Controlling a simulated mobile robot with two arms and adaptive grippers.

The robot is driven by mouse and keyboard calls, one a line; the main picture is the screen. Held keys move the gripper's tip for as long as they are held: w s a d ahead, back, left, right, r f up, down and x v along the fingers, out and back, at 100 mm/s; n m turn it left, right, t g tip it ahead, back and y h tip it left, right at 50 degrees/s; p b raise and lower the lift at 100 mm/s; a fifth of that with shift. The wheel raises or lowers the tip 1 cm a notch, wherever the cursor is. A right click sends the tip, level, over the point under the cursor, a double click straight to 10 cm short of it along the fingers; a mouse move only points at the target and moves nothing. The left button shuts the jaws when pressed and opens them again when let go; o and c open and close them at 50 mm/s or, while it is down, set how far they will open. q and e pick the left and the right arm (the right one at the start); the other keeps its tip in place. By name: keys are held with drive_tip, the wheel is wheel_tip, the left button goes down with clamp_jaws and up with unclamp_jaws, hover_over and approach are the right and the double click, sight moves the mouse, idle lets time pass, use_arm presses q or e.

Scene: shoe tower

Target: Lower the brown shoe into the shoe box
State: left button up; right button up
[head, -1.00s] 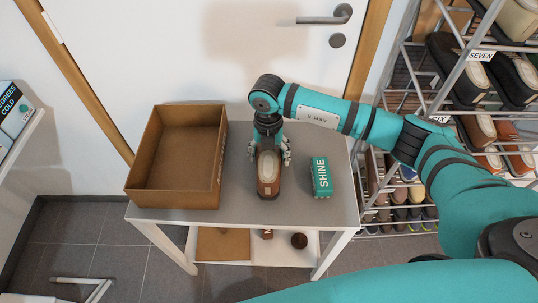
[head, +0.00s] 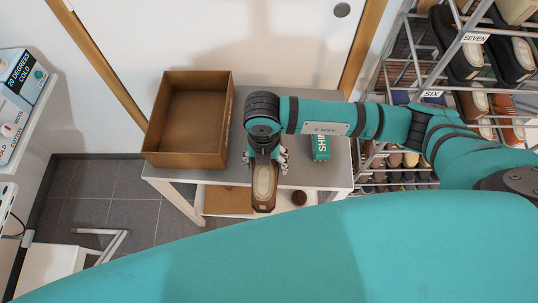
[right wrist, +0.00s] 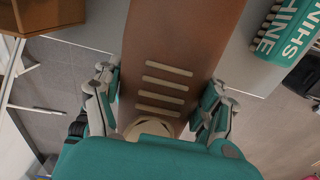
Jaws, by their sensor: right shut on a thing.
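The brown shoe (head: 264,187) is in my right gripper (head: 266,158), whose fingers close on it from both sides. In the head view the shoe shows over the front edge of the table, to the right of the box. In the right wrist view the shoe (right wrist: 170,50) lies between the two fingers (right wrist: 160,105), with several pale strips on it. The shoe box (head: 190,155) is brown, open at the top and looks empty; it stands on the left of the table. Its corner also shows in the right wrist view (right wrist: 45,14). My left gripper is out of view.
A shoe rack (head: 440,85) stands at the right. A shelf with small boxes (head: 22,85) is at the left. A lower shelf (head: 225,200) shows under the tabletop.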

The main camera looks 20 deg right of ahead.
drive_tip(key=w+a+r, duration=0.1)
drive_tip(key=w+r, duration=0.2)
drive_tip(key=w+a+r, duration=0.1)
drive_tip(key=shift+w+a+r+p, duration=0.25)
drive_tip(key=shift+w+a+p, duration=0.05)
drive_tip(key=shift+w+p, duration=0.1)
drive_tip(key=shift+w+a+r+b, duration=0.65)
drive_tip(key=shift+w+a+b, duration=0.85)
drive_tip(key=shift+w, duration=1.25)
drive_tip(key=shift+w+a+r+b, duration=0.65)
drive_tip(key=shift+w+a+b, duration=0.8)
drive_tip(key=shift+w, duration=1.3)
drive_tip(key=shift+w+a+r+b, duration=0.65)
drive_tip(key=shift+w+a+b, duration=0.85)
drive_tip(key=shift+w, duration=1.25)
drive_tip(key=shift+d, duration=0.2)
